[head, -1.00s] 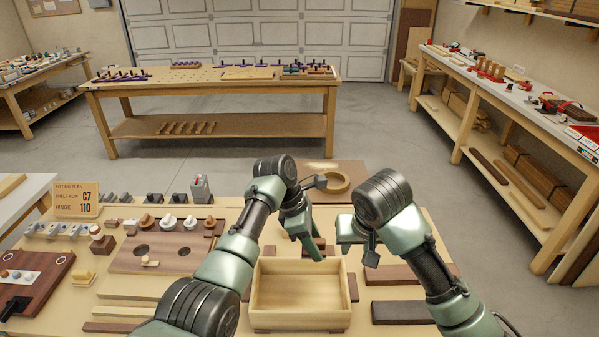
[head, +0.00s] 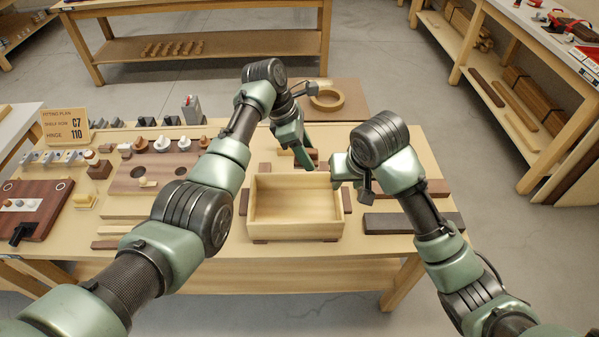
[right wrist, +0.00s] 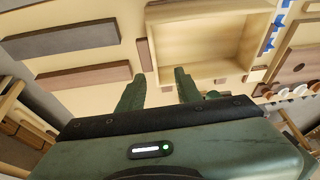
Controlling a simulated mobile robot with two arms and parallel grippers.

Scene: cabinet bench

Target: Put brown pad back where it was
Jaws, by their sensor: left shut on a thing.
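The open wooden box (head: 296,229) stands on the bench, with small brown pads at its lower front corners, such as the left one (head: 260,241). Brown strips flank its sides, one at the right (head: 347,200). My left gripper (head: 308,162) is shut just behind the box's back wall; the piece in it is mostly hidden, and brown pieces show around its fingertips. My right gripper (head: 347,178) is at the box's back right corner. In the right wrist view its fingers (right wrist: 158,84) are apart with nothing between them, near the box (right wrist: 202,50).
Dark brown boards (head: 412,223) lie right of the box. A wooden ring (head: 327,97) lies on a brown board behind. A board with holes (head: 150,175) and several knobs stand left, beside a sign (head: 66,126). The bench front edge is clear.

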